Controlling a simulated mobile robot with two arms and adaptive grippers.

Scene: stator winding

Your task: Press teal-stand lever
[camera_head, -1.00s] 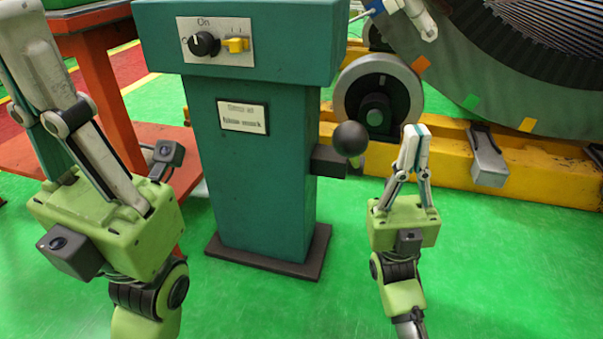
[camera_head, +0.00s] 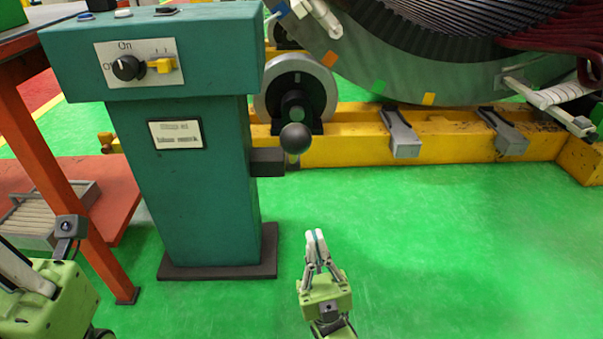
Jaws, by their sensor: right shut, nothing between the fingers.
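The teal stand (camera_head: 195,195) stands upright on a dark base plate, with a dial and a yellow switch on its top front panel. Its lever shows as a black ball knob (camera_head: 295,138) beside a dark block (camera_head: 267,162) on the stand's right side. My right gripper (camera_head: 315,234) is shut and empty, with its fingers pointing up. In the picture it is below and slightly right of the knob, apart from it.
An orange-red table frame (camera_head: 62,175) with a slatted tray (camera_head: 45,215) on its lower shelf stands left. A yellow beam (camera_head: 350,150) and the large stator (camera_head: 400,60) lie behind the stand. The green floor at right is clear.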

